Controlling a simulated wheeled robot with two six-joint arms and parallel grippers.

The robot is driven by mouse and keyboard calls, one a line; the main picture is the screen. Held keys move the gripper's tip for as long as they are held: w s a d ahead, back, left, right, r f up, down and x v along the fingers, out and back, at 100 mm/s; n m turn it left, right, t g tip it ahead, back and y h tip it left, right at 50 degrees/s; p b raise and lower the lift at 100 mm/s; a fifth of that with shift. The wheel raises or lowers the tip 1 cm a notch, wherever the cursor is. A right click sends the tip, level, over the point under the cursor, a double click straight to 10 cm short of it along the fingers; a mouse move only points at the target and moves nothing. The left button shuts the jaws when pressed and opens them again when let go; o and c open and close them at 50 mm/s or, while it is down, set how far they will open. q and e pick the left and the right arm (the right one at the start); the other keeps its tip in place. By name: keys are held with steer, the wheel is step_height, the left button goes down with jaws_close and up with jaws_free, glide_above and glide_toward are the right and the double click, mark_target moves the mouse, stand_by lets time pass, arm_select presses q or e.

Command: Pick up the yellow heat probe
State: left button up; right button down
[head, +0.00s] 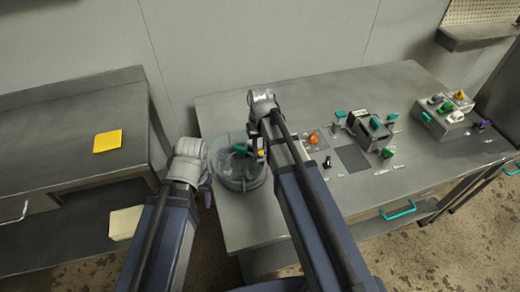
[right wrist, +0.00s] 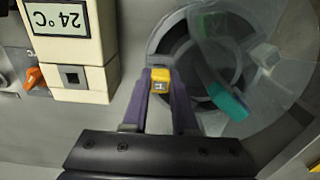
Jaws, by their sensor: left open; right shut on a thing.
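The yellow heat probe (right wrist: 160,79) shows its small yellow block, marked with a letter, between the purple fingertips of my right gripper (right wrist: 161,84) in the right wrist view. The gripper is shut on it. In the head view the yellow block (head: 261,153) shows beside my right arm, at the right rim of a clear round vessel (head: 226,180). The rest of the probe is hidden. My left gripper (head: 207,192) is open and empty, left of the vessel near the table's left edge; its fingers are partly hidden.
A white display box (right wrist: 66,28) reading 24°C stands near my right gripper. A teal handle (right wrist: 228,102) lies at the vessel. An orange knob (head: 313,138), a grey box (head: 369,128) and a switch box (head: 440,120) stand farther right. The front right tabletop is mostly clear.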

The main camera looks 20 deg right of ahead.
mark_target(260, 149)
step_height(260, 149, up, 9)
steer(key=p, duration=0.8)
steer(key=shift+r, duration=0.1)
arm_select(q)
step_height(260, 149, up, 9)
